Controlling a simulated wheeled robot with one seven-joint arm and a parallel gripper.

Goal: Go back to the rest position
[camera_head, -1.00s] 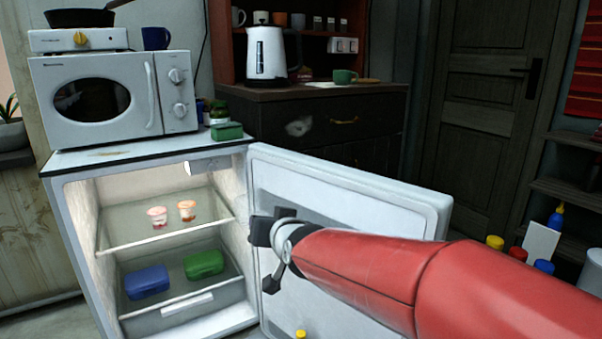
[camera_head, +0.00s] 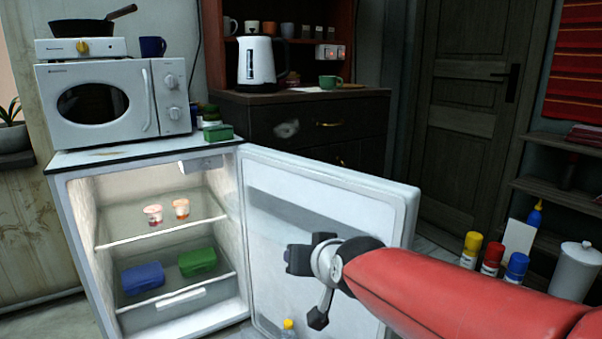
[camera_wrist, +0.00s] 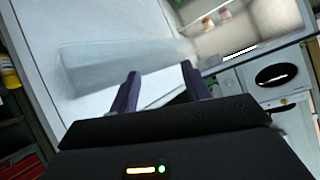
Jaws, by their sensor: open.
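My gripper (camera_head: 310,284) is in front of the inner side of the open fridge door (camera_head: 345,205), on my red arm that reaches in from the lower right. In the wrist view my gripper (camera_wrist: 161,82) has its two dark fingers apart with nothing between them. The door's white inner face (camera_wrist: 95,25) fills much of that view behind the fingers. The small white fridge (camera_head: 85,245) stands open and lit. Whether any part of my gripper touches the door cannot be told.
Two small cups (camera_head: 153,214) stand on the fridge's upper shelf. A blue box (camera_head: 143,279) and a green box (camera_head: 197,262) lie below. A microwave (camera_head: 115,97) stands on top. Several capped bottles (camera_head: 491,255) and a white canister (camera_head: 577,270) stand at the right.

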